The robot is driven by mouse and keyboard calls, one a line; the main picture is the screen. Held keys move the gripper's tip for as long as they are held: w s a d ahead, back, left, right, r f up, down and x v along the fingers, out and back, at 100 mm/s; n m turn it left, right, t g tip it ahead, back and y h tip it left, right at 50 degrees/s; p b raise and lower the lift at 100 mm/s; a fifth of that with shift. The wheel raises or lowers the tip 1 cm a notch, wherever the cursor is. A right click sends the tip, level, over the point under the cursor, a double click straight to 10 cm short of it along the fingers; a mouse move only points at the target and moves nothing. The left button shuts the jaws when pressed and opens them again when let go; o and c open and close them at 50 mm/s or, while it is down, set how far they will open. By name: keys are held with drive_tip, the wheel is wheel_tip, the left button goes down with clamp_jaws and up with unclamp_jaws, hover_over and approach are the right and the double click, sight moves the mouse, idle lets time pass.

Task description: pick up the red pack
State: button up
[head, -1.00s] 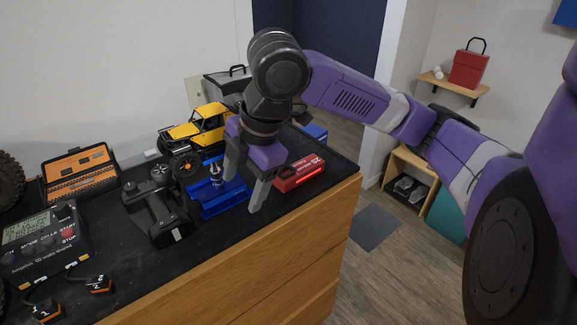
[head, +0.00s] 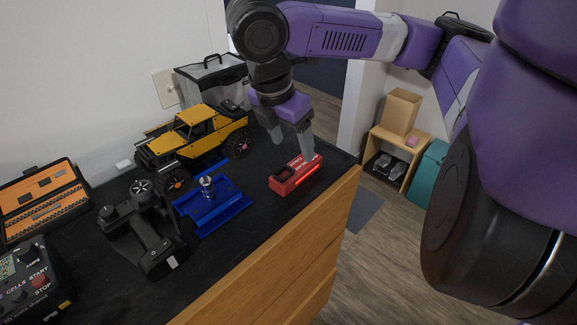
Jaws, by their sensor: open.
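The red pack (head: 292,179) lies flat on the black top of the wooden cabinet, near its front right edge. My gripper (head: 292,150) points down at the far end of the pack. Its jaws are open, with one finger in front of the pack's far end and the other to the left of it, over the black mat. The near part of the pack is in plain view. I cannot tell whether a finger touches it.
A yellow crawler (head: 195,140), a blue stand (head: 213,205) and a black transmitter (head: 145,228) stand left of the pack. A charger (head: 30,285) and an orange case (head: 45,203) are further left. A clear-sided box (head: 213,82) stands behind. The mat's front strip is bare.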

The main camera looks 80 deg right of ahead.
sight(296, 166)
drive_tip(key=x, duration=0.5)
drive_tip(key=p+x, duration=0.1)
drive_tip(key=x, duration=0.1)
drive_tip(key=shift+w+a+f, duration=0.1)
drive_tip(key=shift+a+f, duration=0.15)
drive_tip(key=shift+f, duration=0.05)
drive_tip(key=shift+c, duration=0.2)
clamp_jaws()
